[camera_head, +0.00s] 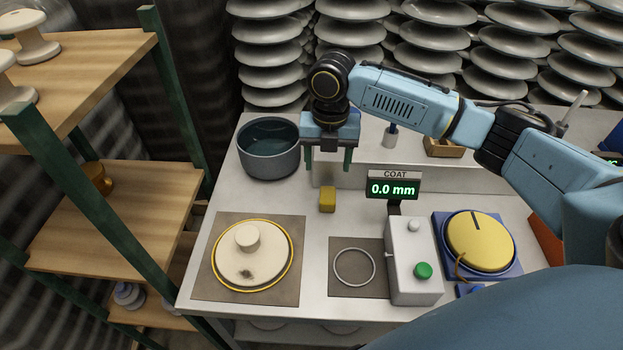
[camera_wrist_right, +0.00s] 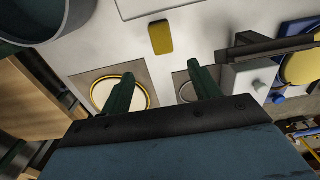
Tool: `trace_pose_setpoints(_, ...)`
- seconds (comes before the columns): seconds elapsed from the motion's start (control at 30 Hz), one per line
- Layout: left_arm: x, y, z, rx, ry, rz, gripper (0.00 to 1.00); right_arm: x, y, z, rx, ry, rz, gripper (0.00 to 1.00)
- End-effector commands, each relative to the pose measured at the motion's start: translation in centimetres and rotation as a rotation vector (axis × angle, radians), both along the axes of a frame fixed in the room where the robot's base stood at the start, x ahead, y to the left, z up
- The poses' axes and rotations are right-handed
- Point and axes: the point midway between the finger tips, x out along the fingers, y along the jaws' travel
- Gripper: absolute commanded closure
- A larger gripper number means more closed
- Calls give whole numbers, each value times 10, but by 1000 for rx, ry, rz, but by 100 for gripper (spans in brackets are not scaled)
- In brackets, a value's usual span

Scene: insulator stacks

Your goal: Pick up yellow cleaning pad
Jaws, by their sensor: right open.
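The yellow cleaning pad (camera_head: 327,199) is a small block lying on the white worktop, between the blue-grey pot and the coat gauge. It also shows in the right wrist view (camera_wrist_right: 161,37), above and between the fingertips. My right gripper (camera_head: 329,168) points down above the worktop, behind the pad in the head view. Its two green fingers are apart with nothing between them, and they show in the right wrist view (camera_wrist_right: 164,82). The gripper is not touching the pad. My left gripper is not in view.
A blue-grey pot (camera_head: 268,150) stands left of the right gripper. A cream disc (camera_head: 250,262) with a dark smudge lies on a brown mat. A ring (camera_head: 354,267), a grey box with a green button (camera_head: 412,262) and a yellow disc on a blue base (camera_head: 479,243) are nearby.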

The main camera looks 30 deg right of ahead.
Motion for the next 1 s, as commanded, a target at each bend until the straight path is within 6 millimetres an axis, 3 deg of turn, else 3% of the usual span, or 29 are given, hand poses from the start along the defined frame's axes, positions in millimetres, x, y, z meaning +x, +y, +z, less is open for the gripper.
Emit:
trace_pose_setpoints(0.07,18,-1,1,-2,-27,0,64,0,-2,-4,-2,4,4,38)
trace_pose_setpoints(0.13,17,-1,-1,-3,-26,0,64,-1,-2,-13,-3,5,4,38)
trace_pose_setpoints(0.33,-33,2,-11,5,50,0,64,-1,-2,-53,-3,5,3,38)
trace_pose_setpoints(0.47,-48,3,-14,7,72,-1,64,0,-1,-72,-1,3,3,38)
trace_pose_setpoints(0.57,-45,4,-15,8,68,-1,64,0,-2,-79,-2,1,3,38)
trace_pose_setpoints(0.8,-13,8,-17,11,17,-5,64,-1,-3,-97,-3,3,2,38)
trace_pose_setpoints(1.0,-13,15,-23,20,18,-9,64,-2,-5,-127,-2,2,3,38)
